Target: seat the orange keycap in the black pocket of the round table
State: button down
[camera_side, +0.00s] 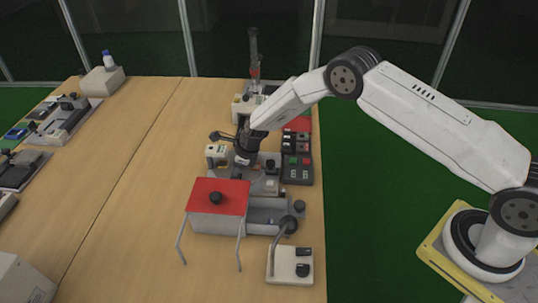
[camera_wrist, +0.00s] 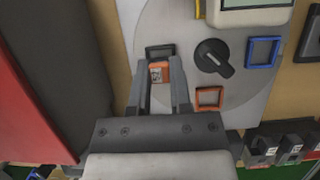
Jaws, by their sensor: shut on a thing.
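In the wrist view my gripper (camera_wrist: 160,80) is shut on the orange keycap (camera_wrist: 158,73), which has a small printed mark on its face. The keycap shows at the near edge of the black pocket (camera_wrist: 160,51) and overlaps that edge in the picture. The rest of the pocket looks empty. I cannot tell the keycap's height above it. The round table (camera_wrist: 235,82) is grey with a black knob (camera_wrist: 213,58) at its middle. In the side view my gripper (camera_side: 243,157) is low among the machines, and the keycap is not clear there.
The round table also bears an orange pocket (camera_wrist: 208,98), a blue pocket (camera_wrist: 262,52) and part of a yellow one (camera_wrist: 199,10). A red-topped stand (camera_side: 232,190) is in front of the gripper in the side view. Dark switch boxes (camera_side: 298,160) stand to the right.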

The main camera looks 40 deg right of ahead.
jog(key=shift+f, duration=0.5)
dwell(0.8)
jog(key=shift+c, duration=2.3)
grip_release()
jog(key=shift+r, duration=0.1)
jog(key=shift+r, duration=2.9)
